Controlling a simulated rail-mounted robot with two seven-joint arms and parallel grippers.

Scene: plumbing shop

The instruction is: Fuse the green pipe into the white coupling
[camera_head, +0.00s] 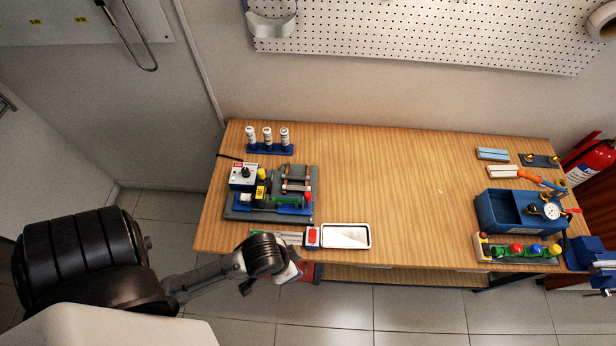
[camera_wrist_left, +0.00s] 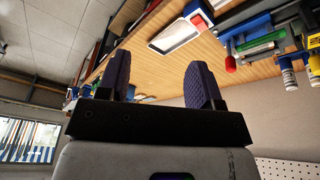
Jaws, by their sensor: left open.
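The green pipe (camera_head: 287,200) lies on a blue holder at the front of a grey fixture board (camera_head: 240,214) on the left of the bench. It also shows in the left wrist view (camera_wrist_left: 262,40). Three white cylinders, one of which may be the white coupling (camera_head: 267,135), stand upright on a blue rack behind the board. My left gripper (camera_wrist_left: 160,78) is open and empty, with both dark fingers apart. In the head view my left wrist hides most of it, just off the bench's front edge. My right gripper is in neither view.
A white tray (camera_head: 346,236) and a red-topped block (camera_head: 312,237) lie along the front edge. The board also carries a white control box (camera_head: 243,175). A blue bin (camera_head: 497,210), gauge and coloured valves stand at the right. The bench (camera_head: 400,190) is clear in the middle.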

